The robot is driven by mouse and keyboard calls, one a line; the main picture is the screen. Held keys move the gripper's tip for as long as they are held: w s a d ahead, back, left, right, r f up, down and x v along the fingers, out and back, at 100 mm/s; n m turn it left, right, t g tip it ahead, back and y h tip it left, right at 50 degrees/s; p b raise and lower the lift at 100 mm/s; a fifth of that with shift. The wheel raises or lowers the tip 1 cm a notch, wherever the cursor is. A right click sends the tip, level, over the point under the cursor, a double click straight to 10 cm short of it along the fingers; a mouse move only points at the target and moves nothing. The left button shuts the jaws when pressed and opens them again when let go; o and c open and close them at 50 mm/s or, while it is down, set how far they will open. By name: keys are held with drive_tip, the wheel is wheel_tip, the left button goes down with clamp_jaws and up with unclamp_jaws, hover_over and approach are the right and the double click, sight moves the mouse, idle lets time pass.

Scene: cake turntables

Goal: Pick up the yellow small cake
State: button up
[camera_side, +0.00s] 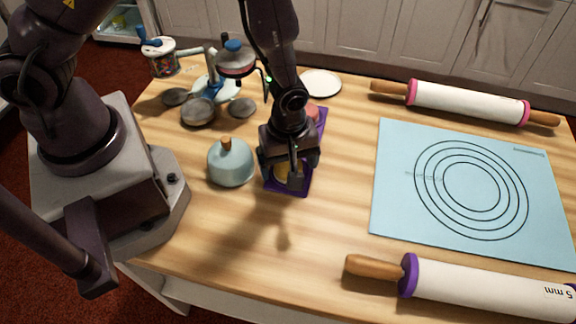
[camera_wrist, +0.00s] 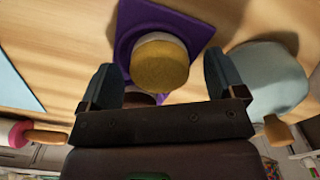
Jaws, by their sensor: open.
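The yellow small cake (camera_wrist: 160,62) is round with a paler side and sits on a purple tray (camera_wrist: 195,27). In the side view the cake (camera_side: 281,172) is mostly hidden behind my gripper, and the purple tray (camera_side: 297,190) shows around it. My gripper (camera_wrist: 160,85) is open, its two fingers apart on either side of the lower part of the cake in the wrist view. In the side view my gripper (camera_side: 287,170) is over the near end of the tray. I cannot tell whether the fingers touch the cake.
A light blue round pot (camera_side: 231,165) stands close left of my gripper. A pinkish cake (camera_side: 312,111) sits farther back on the tray. Turntables with grey discs (camera_side: 198,112) stand at back left. A blue mat (camera_side: 400,220) and rolling pins (camera_side: 465,103) lie to the right.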

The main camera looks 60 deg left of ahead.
drive_tip(key=shift+f, duration=0.1)
drive_tip(key=shift+c, duration=0.3)
drive_tip(key=c, duration=0.9)
drive_tip(key=shift+c, duration=0.2)
